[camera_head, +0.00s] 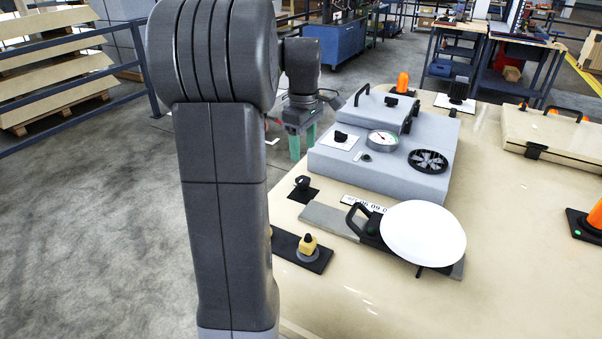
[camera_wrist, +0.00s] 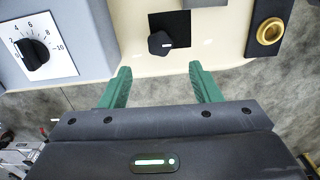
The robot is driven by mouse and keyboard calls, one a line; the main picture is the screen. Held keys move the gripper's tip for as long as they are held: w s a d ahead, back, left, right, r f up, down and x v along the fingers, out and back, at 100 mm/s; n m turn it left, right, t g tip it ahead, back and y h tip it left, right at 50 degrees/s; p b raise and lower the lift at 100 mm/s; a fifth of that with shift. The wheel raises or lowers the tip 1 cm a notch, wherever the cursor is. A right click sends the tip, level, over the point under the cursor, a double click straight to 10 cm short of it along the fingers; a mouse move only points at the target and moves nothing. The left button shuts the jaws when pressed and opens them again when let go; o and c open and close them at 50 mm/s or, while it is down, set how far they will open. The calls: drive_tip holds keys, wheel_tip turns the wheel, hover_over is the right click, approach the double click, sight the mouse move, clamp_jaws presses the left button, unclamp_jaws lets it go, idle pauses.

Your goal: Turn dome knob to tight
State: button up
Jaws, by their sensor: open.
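A black knob (camera_head: 302,184) with a white mark stands on a black square plate at the trolley's left edge. It also shows in the wrist view (camera_wrist: 160,42), beyond my fingertips. A numbered black dial knob (camera_head: 341,137) sits on the grey box; it shows at left in the wrist view (camera_wrist: 34,54). I cannot read a "tight" label, and cannot tell for sure which knob is the dome knob. My gripper (camera_head: 303,139) is open and empty, left of the grey box. In the wrist view its green fingers (camera_wrist: 160,70) are apart and touch neither knob.
The grey box (camera_head: 400,182) also carries a gauge (camera_head: 382,140) and a black handwheel (camera_head: 428,160). A white round disc (camera_head: 422,232), a black handle (camera_head: 360,214) and a yellow-topped knob (camera_head: 308,245) stand nearer. Open floor lies left of the trolley.

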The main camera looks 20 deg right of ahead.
sight(303, 178)
wheel_tip(303, 178, down, 9)
idle(0.3)
drive_tip(key=c, duration=1)
